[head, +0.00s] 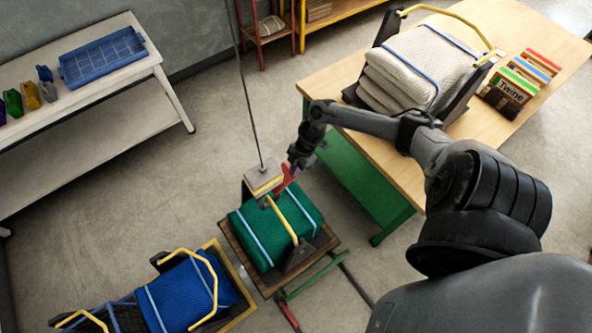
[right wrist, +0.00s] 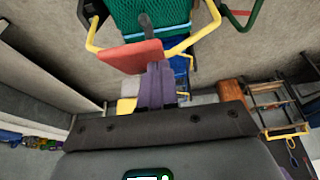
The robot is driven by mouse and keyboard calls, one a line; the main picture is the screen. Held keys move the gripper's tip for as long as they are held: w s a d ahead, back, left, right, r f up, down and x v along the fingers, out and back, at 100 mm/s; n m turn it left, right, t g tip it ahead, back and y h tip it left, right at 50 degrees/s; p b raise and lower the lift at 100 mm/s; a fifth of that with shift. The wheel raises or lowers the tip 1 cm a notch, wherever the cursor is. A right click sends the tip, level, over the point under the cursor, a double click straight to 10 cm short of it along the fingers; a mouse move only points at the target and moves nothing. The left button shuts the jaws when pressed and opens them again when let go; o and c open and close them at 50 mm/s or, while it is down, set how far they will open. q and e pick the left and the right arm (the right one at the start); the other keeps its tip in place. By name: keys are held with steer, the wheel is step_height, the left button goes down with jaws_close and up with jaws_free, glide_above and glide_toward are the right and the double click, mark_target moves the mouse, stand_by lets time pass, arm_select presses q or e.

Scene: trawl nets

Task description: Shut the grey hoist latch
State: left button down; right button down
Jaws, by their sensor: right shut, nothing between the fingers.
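The hoist block (head: 264,180), grey on top with a yellow band, hangs from a dark cable. Below it, a yellow handle arches over the green net bundle (head: 262,245); the net also shows at the top of the right wrist view (right wrist: 150,18). A grey hook-like part (right wrist: 148,28) is near the handle there. I cannot make out the latch's position. My right gripper (head: 293,166) is just right of the block, shut and empty; its purple-grey fingers (right wrist: 157,85) meet. A red flat piece (right wrist: 130,57) is close to the fingertips; contact is unclear. My left gripper is not in view.
The green bundle's cradle rests on a wooden-topped stand (head: 252,271). A blue bundle (head: 185,295) is at lower left. A wooden table (head: 330,80) with a pale net bundle (head: 415,70) is at right. A white bench (head: 90,95) with a blue tray stands at left.

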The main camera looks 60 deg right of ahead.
steer(key=shift+s+d+f, duration=0.1)
steer(key=shift+d+f, duration=0.15)
steer(key=shift+f, duration=0.5)
